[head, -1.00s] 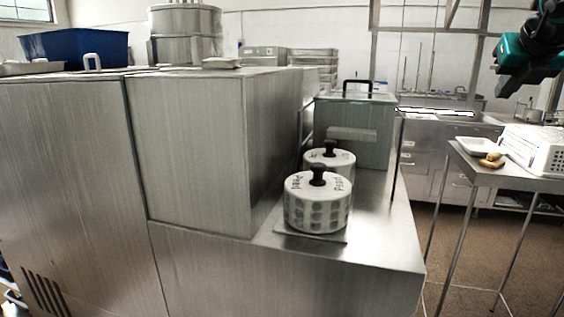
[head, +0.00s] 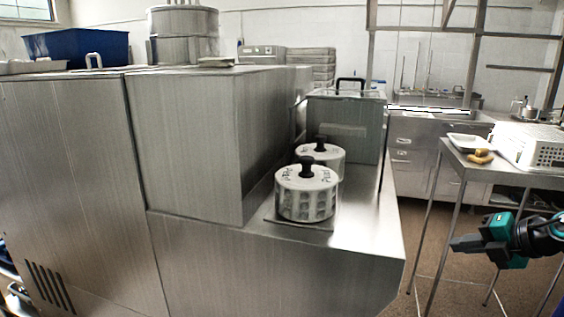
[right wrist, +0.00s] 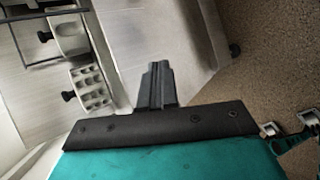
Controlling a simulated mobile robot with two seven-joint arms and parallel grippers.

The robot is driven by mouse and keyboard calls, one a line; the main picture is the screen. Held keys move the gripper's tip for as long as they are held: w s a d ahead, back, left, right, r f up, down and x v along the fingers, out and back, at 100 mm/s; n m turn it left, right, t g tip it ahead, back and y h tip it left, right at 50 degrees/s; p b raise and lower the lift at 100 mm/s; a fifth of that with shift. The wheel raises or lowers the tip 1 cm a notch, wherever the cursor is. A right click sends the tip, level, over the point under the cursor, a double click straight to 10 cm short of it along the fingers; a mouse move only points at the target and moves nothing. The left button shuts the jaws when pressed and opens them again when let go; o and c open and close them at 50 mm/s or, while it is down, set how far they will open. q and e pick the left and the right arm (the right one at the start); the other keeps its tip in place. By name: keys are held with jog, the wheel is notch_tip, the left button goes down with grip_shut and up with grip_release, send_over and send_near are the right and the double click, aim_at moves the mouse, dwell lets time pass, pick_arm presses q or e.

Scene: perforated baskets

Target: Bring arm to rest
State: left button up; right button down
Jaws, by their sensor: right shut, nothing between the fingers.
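My right gripper (head: 466,244) is at the lower right of the head view, low in front of the side table and right of the steel counter. It is dark with a teal body. In the right wrist view its fingers (right wrist: 157,84) are together with nothing between them. Two white perforated baskets with black knobs stand on the steel counter, the front one (head: 307,191) and the rear one (head: 331,155). They also show at the left of the right wrist view, as one basket (right wrist: 91,86) and another (right wrist: 68,36). My left gripper is not in view.
A side table (head: 458,158) at the right holds a white crate (head: 530,146), a white tray (head: 466,141) and a yellowish item (head: 481,157). A glass-sided bath (head: 345,121) stands behind the baskets. A blue bin (head: 82,46) is at the far left. Brown floor (head: 425,262) is open between counter and table.

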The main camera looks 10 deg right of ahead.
jog(key=s+a+f+m+t, duration=0.1)
jog(key=s+a+f+m, duration=0.25)
jog(key=a+f, duration=0.2)
jog(key=s+a+f+m+t+h, duration=0.1)
jog(key=s+a+f+m, duration=0.3)
jog(key=f, duration=0.3)
jog(key=s+a+f+m+t, duration=0.1)
jog(key=s+a+f+m, duration=0.1)
jog(key=a+f+m, duration=0.3)
jog(key=s+a+f+m, duration=0.2)
jog(key=a+m, duration=0.1)
jog(key=a, duration=0.2)
jog(key=s+a+f+m+g, duration=0.1)
jog(key=s+a+f+m, duration=0.2)
jog(key=a, duration=0.3)
jog(key=s+a+f+m+g+h, duration=0.1)
jog(key=s+a+f+m, duration=0.1)
jog(key=a, duration=0.3)
jog(key=shift+s+a+f+m, duration=0.3)
jog(key=shift+s+m, duration=0.3)
jog(key=shift+m, duration=0.25)
